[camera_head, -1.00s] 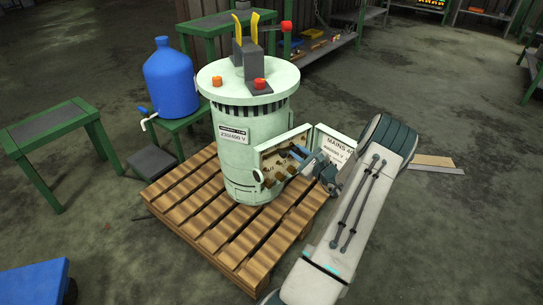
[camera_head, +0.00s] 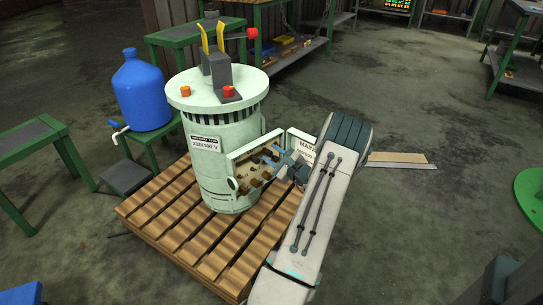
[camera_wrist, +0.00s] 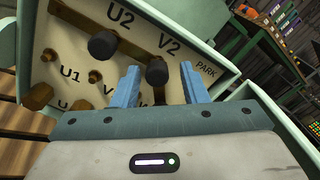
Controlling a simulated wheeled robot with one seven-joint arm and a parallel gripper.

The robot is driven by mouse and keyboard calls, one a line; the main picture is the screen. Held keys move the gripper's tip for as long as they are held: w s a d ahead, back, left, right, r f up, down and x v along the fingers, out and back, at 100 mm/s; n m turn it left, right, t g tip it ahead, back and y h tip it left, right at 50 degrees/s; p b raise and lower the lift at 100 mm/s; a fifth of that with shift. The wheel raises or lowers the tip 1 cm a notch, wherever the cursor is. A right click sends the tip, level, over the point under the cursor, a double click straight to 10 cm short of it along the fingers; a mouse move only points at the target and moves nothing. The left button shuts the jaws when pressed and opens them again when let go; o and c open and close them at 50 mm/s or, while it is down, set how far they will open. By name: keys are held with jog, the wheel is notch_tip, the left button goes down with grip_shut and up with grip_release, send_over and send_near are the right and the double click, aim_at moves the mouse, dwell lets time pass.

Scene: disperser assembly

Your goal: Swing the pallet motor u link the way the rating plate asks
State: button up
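The pale green pallet motor (camera_head: 222,150) stands upright on a wooden pallet. Its rating plate (camera_head: 205,144) appears to read 230/400 V. The open terminal box (camera_head: 250,165) is on its right side. In the wrist view, the terminal board (camera_wrist: 75,58) shows U2, V2, U1 and PARK marks, brass posts and two black knobs, one below U2 (camera_wrist: 103,45) and one below V2 (camera_wrist: 157,72). I cannot tell which part is the U link. My gripper (camera_wrist: 159,66) is open, its blue fingers on either side of the V2 knob. Contact is unclear; the lower board is hidden.
A mains sign (camera_head: 306,146) is on the box's open lid, partly hidden by my arm. The pallet (camera_head: 165,218) lies under the motor. A blue barrel (camera_head: 142,92) on a green stand is at left.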

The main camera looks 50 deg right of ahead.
jog(key=shift+s+a, duration=0.1)
jog(key=shift+a, duration=0.05)
jog(key=s+a+p, duration=0.2)
jog(key=s+p, duration=0.1)
jog(key=s, duration=1)
jog(key=shift+s, duration=0.2)
jog(key=shift+a, duration=0.1)
